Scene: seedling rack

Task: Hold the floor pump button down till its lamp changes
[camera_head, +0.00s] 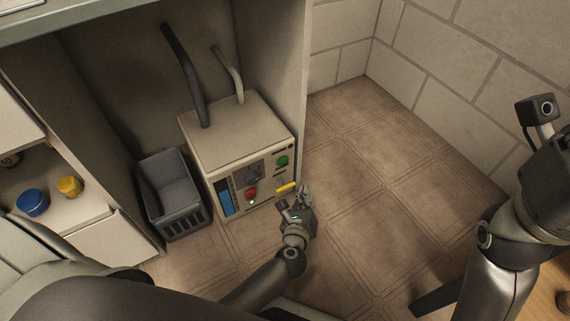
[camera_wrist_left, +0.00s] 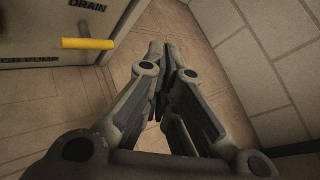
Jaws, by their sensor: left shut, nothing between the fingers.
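The pump unit (camera_head: 235,140) is a beige box on the floor. Its front panel has a red button (camera_head: 251,194), a green round part (camera_head: 282,160), a dark knob (camera_head: 253,174) and a blue strip (camera_head: 226,197). I cannot tell whether any of these is a lit lamp. A yellow lever (camera_head: 287,187) sticks out at the right, and it also shows in the left wrist view (camera_wrist_left: 88,43) below the word DRAIN. My left gripper (camera_head: 304,190) is shut and empty, just right of the lever, apart from the red button. Its fingers (camera_wrist_left: 164,60) point past the panel's right side.
A grey crate (camera_head: 172,190) stands left of the unit. Two hoses (camera_head: 182,70) rise from its top. A blue jar (camera_head: 32,202) and a yellow jar (camera_head: 69,187) sit on a shelf. The tiled floor (camera_head: 385,180) to the right is clear up to the block wall (camera_head: 440,65).

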